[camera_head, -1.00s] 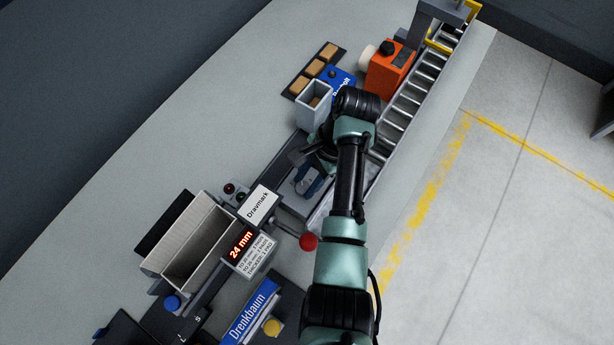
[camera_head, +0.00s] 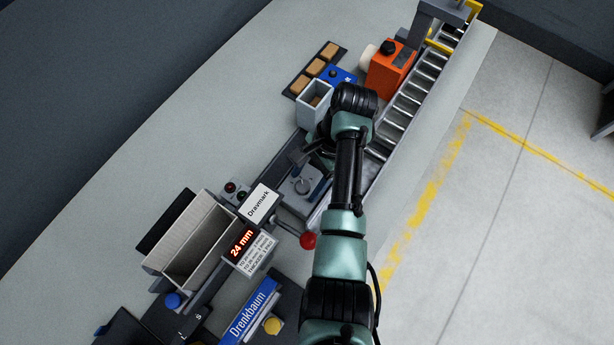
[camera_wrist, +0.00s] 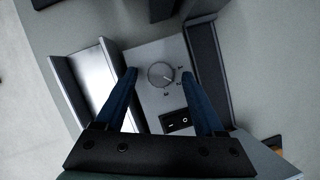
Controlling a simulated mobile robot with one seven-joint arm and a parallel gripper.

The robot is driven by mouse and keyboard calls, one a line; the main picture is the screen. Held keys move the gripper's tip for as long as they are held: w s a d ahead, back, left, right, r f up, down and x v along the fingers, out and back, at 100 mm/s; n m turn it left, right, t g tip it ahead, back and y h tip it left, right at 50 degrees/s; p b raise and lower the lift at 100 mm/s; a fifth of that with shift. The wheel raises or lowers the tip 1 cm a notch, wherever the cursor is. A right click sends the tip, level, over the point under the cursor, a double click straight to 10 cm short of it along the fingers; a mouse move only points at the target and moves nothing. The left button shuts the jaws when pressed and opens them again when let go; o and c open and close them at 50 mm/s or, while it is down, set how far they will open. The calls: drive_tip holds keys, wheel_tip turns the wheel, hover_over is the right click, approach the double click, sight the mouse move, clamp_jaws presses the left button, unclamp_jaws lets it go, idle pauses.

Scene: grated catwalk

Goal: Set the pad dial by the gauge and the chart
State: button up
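The pad dial (camera_wrist: 160,75) is a round grey knob with a pointer line and a few marks around it, on a light grey panel (camera_wrist: 150,55). In the head view the dial (camera_head: 303,186) shows just left of my arm. My gripper (camera_wrist: 160,74) is open, with its blue fingers on either side of the dial in the picture; I cannot tell whether they touch it. The gauge (camera_head: 242,243) reads 24 mm in red digits. The chart (camera_head: 256,257) is a small printed label just below the gauge, with lines too small to read surely.
A black rocker switch (camera_wrist: 176,121) is below the dial. A red ball-ended lever (camera_head: 308,240) and a Dravmark sign (camera_head: 258,203) stand nearby. An open carton (camera_head: 200,240) lies left. A roller conveyor (camera_head: 405,100) and an orange container (camera_head: 390,68) are at upper right.

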drive_tip(key=p+v, duration=0.6)
drive_tip(key=v, duration=0.7)
drive_tip(key=shift+a, duration=0.1)
idle(0.4)
